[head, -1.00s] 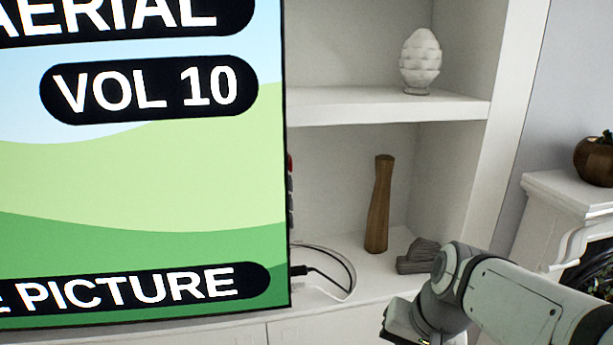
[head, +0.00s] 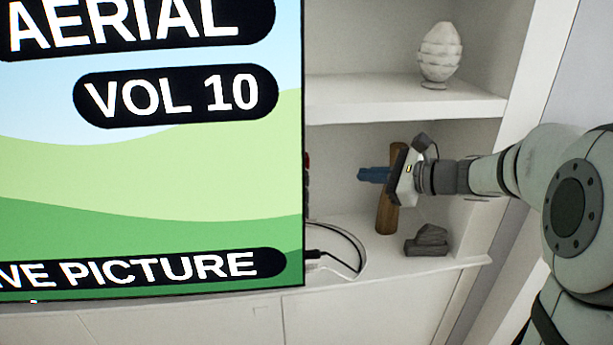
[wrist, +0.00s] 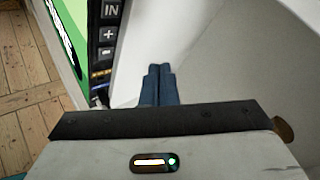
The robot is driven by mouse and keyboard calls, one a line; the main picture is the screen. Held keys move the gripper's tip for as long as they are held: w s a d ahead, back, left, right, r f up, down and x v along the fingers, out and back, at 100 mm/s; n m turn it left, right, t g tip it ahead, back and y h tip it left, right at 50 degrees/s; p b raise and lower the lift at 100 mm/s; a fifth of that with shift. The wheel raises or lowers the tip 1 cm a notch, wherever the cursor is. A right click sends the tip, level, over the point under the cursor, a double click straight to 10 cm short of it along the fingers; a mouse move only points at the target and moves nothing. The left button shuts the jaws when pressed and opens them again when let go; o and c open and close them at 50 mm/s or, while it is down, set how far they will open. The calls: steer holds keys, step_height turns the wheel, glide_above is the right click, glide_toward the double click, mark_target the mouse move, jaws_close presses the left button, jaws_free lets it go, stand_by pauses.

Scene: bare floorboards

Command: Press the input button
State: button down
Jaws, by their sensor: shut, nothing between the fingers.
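The television (head: 190,180) fills the left of the head view, its screen reading "AERIAL", "VOL 10" and "PICTURE". In the wrist view, a dark panel on its edge carries the input button (wrist: 111,9), marked "IN", at the top of the picture. A plus button (wrist: 108,34) and a minus button (wrist: 107,51) sit below it. My gripper (head: 361,174) has blue fingers, shut and empty, pointing left toward the television's right edge with a gap between. In the wrist view the fingertips (wrist: 160,70) are right of the panel, not touching it. The head view hides the button's face.
A wooden vase (head: 386,215) stands behind my gripper, with a dark grey ornament (head: 428,241) beside it on the lower shelf. A white ornament (head: 440,55) is on the upper shelf (head: 400,100). A black cable (head: 335,256) lies by the television's lower edge.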

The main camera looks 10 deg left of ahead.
mark_target(307, 178)
steer(key=s+a+b, duration=0.1)
steer(key=s+a, duration=0.1)
steer(key=a, duration=0.6)
steer(key=shift+s+a, duration=0.15)
steer(key=shift+a, duration=0.15)
steer(key=shift+a, duration=0.1)
stand_by(1.9)
steer(key=shift+a+b, duration=0.3)
steer(key=shift+s+a, duration=0.1)
steer(key=shift+a, duration=0.3)
stand_by(0.6)
steer(key=shift+d, duration=0.15)
steer(key=shift+w+d, duration=0.2)
steer(key=shift+d, duration=0.5)
